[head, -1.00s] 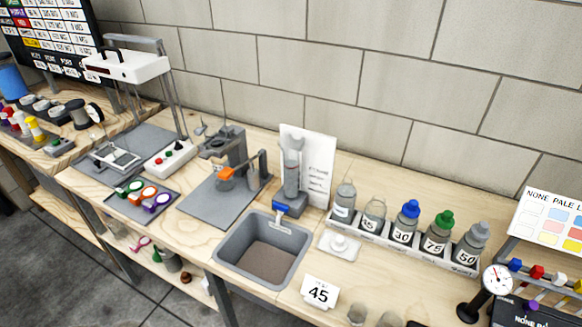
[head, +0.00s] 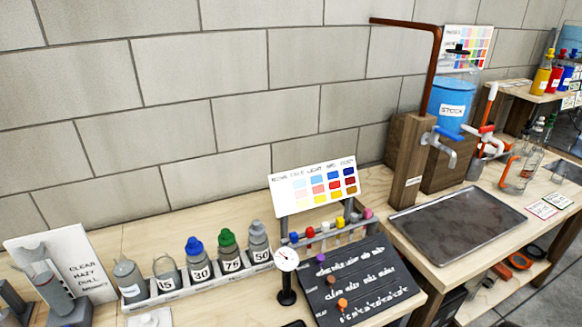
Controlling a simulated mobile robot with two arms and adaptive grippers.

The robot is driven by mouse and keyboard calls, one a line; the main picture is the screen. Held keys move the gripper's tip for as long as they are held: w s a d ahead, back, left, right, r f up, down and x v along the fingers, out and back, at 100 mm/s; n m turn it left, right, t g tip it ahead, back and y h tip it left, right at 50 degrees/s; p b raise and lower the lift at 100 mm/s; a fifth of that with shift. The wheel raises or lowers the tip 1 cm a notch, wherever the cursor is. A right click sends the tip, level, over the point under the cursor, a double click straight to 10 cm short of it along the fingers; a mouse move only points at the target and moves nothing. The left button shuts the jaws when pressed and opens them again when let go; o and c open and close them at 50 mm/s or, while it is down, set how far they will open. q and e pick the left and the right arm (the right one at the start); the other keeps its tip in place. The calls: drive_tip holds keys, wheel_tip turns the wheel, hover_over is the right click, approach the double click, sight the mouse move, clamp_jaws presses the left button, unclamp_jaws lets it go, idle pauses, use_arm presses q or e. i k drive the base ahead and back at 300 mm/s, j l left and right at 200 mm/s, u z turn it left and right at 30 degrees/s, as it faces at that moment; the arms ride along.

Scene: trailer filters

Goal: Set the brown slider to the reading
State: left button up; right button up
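A black slider board (head: 375,277) with white lettered rows lies on the bench at the lower middle. Neither gripper is in view.
A rack (head: 200,281) of numbered bottles stands left of the gauge. A colour chart (head: 314,186) and a row of coloured-capped vials stand behind the board. To the right are a dark tray (head: 458,226), a tap (head: 440,147) and a blue STOCK container (head: 452,104).

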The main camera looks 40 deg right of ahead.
sight(330, 280)
drive_tip(key=z, duration=1.65)
